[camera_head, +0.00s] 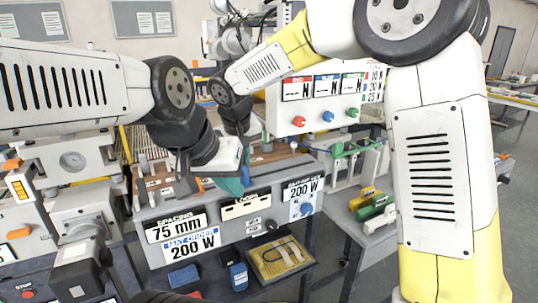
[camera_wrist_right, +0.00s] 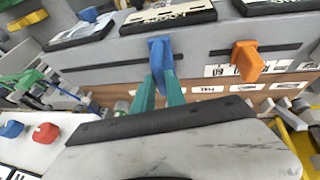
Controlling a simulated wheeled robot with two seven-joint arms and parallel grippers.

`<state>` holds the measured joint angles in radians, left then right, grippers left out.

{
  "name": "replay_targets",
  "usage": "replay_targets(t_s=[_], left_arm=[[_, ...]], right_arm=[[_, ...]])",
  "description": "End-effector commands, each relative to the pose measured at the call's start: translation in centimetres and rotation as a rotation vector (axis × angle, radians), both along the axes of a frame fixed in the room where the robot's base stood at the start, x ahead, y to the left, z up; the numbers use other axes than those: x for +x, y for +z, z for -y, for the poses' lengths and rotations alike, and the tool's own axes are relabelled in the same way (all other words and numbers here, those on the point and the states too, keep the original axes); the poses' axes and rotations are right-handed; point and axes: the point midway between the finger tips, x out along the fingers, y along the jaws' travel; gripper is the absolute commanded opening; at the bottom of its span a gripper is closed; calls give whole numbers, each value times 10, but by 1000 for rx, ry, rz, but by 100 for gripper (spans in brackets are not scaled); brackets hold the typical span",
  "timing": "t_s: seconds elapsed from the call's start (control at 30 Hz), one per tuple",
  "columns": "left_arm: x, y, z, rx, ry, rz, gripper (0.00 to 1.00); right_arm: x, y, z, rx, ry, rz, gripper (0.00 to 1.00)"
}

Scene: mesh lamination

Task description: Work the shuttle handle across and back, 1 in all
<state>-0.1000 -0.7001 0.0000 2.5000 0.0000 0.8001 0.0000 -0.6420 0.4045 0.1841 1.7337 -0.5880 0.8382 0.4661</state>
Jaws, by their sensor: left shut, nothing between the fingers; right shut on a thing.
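A blue handle (camera_wrist_right: 160,52) stands up from a slot in the grey machine face in the right wrist view. My right gripper (camera_wrist_right: 158,88) has its teal fingers shut on this handle from below in the picture. An orange handle (camera_wrist_right: 247,60) stands in the same face to the right, apart from my fingers. In the head view, my left gripper (camera_head: 232,184) is shut and empty in front of the machine's top edge. The left wrist and gripper cover most of my right gripper and the blue handle there. I cannot read a label naming the shuttle handle.
The machine front (camera_head: 215,222) carries signs reading 75 mm and 200 W. A white panel (camera_head: 325,100) with red, blue and green knobs stands behind. A yellow tray (camera_head: 282,257) sits on the lower shelf. Yellow and green blocks (camera_head: 372,205) lie on the right.

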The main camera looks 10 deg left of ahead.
Motion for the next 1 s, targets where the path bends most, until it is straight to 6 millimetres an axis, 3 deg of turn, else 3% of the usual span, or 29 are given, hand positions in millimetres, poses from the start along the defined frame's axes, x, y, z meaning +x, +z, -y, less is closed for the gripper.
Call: replay_targets(t_s=[0.2, 0.57, 0.6, 0.7, 1.0], left_arm=[[0, 0, 0, 0, 0, 0, 0], [0, 0, 0, 0, 0, 0, 0], [0, 0, 0, 0, 0, 0, 0], [0, 0, 0, 0, 0, 0, 0], [0, 0, 0, 0, 0, 0, 0]], right_arm=[[-10, 0, -14, 0, 2, 0, 0], [-13, 0, -18, 5, 4, -2, 0], [-13, 0, -18, 5, 4, -2, 22], [-12, 0, -17, 4, 4, -1, 38], [-11, 2, -15, 1, 1, 0, 38]])
